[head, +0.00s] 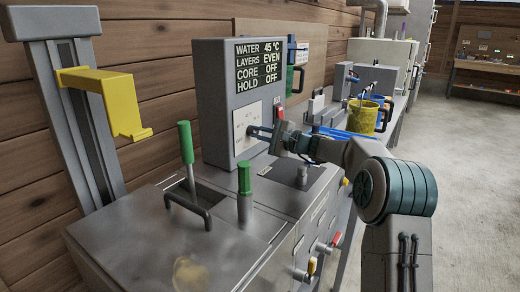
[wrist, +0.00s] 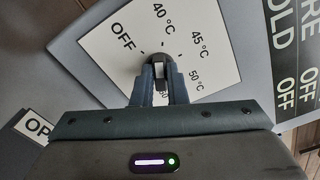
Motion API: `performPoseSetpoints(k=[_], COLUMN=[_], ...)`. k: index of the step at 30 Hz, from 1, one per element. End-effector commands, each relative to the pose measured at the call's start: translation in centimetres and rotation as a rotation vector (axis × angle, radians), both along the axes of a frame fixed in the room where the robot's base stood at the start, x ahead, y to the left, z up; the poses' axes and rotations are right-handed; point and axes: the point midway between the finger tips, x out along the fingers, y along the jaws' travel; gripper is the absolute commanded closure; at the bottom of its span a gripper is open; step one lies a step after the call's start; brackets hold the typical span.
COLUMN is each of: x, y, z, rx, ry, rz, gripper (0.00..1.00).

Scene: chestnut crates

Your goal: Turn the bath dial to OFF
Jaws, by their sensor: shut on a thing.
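The bath dial (wrist: 157,58) is a small dark knob on a white scale plate (wrist: 110,40), marked OFF, 40 °C, 45 °C and 50 °C around it. A further mark is partly hidden behind my fingers. My gripper (wrist: 158,68) is shut on the dial, with one finger on each side. Its pointer is hard to make out. In the head view my gripper (head: 252,131) reaches the plate (head: 242,138) from the right and covers the dial. The display (head: 261,64) above reads WATER 45 °C, LAYERS EVEN, CORE OFF, HOLD OFF.
Two green-handled levers (head: 186,143) stand on the grey metal machine left of my arm. A yellow bracket (head: 105,88) sits on a post at far left. Yellow and blue buckets (head: 362,118) stand on the bench behind. The floor at right is clear.

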Motion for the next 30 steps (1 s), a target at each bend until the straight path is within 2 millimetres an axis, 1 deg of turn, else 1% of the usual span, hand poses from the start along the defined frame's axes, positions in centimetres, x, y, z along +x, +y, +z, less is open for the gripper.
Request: performPoseSetpoints(k=[1,4,18,24,30], x=[-0.05,-0.03,-0.03,-0.03,-0.02], y=[0.00,-0.02,-0.02,0.01,0.03], z=[-0.96,-1.04,-0.91,-0.77,-0.64], rx=[-0.024,-0.076,-0.309,-0.378,-0.422], ry=[-0.037,-0.115,-0.464,-0.569,-0.633], rz=[0.001,0.000,0.000,0.001,0.003], gripper=[1.00,1.00,1.00,1.00,1.00])
